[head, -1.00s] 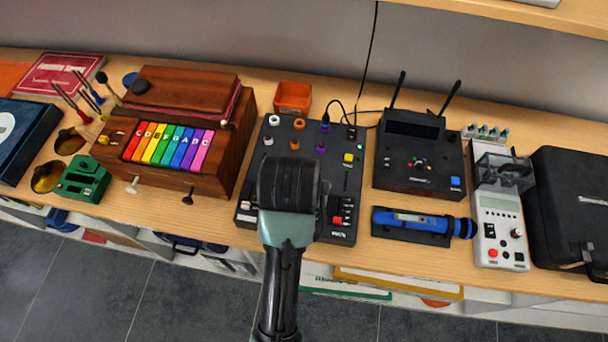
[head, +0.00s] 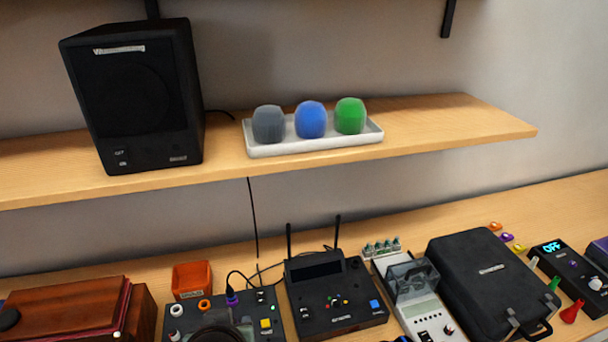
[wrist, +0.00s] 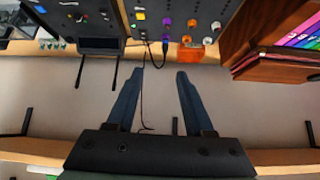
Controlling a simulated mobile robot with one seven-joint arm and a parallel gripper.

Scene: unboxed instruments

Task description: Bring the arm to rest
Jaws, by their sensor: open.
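My gripper (wrist: 161,73) shows in the wrist view with its two dark fingers apart and nothing between them. Past the fingertips are the black mixer panel (wrist: 180,12) with its knobs and an orange bin (wrist: 190,54). A thin dark cable hangs against the wall, seen between the fingers. In the head view only a dark rounded part of my arm (head: 222,335) shows at the bottom edge, in front of the mixer panel (head: 268,300); the gripper's fingers are out of that picture.
A wall shelf (head: 440,125) holds a black speaker (head: 130,95) and a white tray (head: 330,144) with three foam covers. On the desk stand a wooden instrument (head: 70,310), a receiver with two antennas (head: 325,295), a grey meter (head: 425,312) and a black case (head: 485,280).

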